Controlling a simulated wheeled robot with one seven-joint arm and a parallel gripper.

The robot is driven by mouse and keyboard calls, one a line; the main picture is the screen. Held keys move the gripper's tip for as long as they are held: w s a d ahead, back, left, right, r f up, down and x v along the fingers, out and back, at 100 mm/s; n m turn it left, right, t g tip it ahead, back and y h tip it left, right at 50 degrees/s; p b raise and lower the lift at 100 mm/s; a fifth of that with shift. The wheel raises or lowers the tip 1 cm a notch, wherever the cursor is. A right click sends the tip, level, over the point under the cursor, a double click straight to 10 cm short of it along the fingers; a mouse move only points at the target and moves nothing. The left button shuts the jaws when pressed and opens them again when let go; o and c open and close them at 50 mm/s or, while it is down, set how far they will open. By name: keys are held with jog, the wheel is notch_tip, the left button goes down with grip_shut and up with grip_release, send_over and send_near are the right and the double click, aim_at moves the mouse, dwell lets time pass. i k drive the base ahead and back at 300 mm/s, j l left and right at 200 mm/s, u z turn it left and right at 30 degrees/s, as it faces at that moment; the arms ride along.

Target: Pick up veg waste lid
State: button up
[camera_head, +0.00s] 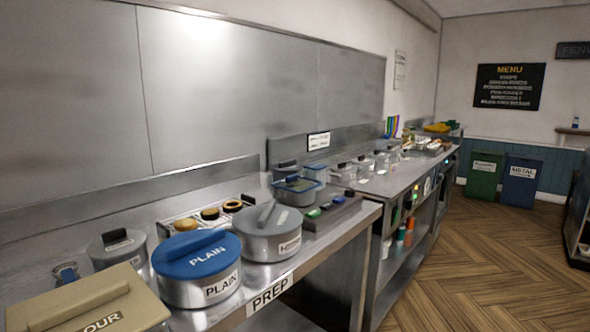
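I cannot make out any lid marked as veg waste. Several lidded containers stand on the steel counter: a beige lid marked FLOUR (88,306), a blue lid marked PLAIN (195,252) on a round pot, and a grey lid (267,218) on a pot with a partly readable label. A smaller grey lidded pot (118,248) stands behind the blue one. A green bin (484,174) with a label too small to read stands at the far wall. My gripper is not in view.
The steel counter (340,232) marked PREP runs along the left wall. A further counter (405,172) holds small lidded containers, with bottles on a shelf below. A blue bin marked METAL (520,181) stands beside the green one. The wooden floor (465,265) at right is clear.

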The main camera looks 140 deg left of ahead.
aim_at(290, 166)
jog(key=u, duration=4.7)
jog(key=i+l+u, duration=0.15)
jog(key=l, duration=0.3)
jog(key=i+l+u, duration=0.1)
jog(key=l, duration=0.35)
jog(key=i+l+u, duration=0.15)
jog(key=l, duration=0.35)
jog(key=i+l+u, duration=0.15)
jog(key=l, duration=0.35)
jog(key=i+l+u, duration=0.1)
jog(key=l, duration=0.4)
jog(key=i+l+u, duration=0.15)
jog(key=l, duration=0.4)
